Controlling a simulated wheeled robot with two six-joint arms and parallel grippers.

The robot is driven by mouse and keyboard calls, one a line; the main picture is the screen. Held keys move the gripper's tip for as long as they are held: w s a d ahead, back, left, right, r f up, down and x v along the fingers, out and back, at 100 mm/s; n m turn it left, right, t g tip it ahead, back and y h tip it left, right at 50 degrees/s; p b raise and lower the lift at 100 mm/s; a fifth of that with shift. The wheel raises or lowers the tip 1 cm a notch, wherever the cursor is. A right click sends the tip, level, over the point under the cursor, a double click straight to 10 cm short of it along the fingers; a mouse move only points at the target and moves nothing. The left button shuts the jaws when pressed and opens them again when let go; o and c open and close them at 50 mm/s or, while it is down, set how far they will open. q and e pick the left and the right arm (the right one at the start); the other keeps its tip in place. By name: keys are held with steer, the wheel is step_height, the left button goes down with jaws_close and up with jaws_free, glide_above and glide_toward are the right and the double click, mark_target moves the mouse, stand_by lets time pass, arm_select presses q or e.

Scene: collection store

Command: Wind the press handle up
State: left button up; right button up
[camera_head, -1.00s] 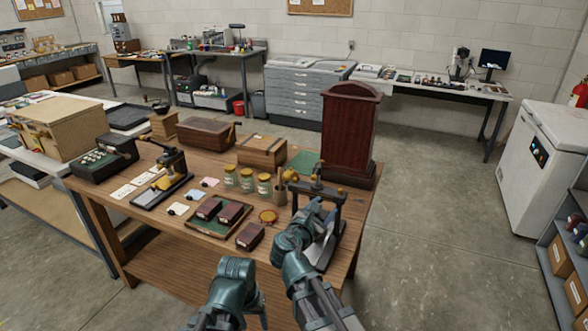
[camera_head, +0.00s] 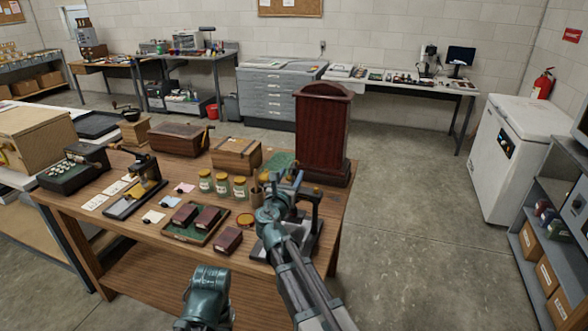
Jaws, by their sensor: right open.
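The press (camera_head: 317,213) stands at the right front of the wooden table, with a dark upright frame and a pale base. My right arm crosses in front of it and hides much of the frame. The brass handle on its top is mostly hidden behind my right gripper (camera_head: 289,184). That gripper is open, at the top of the press; I cannot tell whether it touches the handle. Part of my left arm shows low in the picture, in front of the table, but its fingers do not show.
A dark red wooden case (camera_head: 322,130) stands close behind the press. Jars (camera_head: 222,184), a tray (camera_head: 188,238) with dark red boxes and a loose dark red box (camera_head: 228,240) lie to the left. Open floor lies right of the table.

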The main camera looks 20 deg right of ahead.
mark_target(294, 168)
steer(key=shift+x, duration=2.3)
jaws_close()
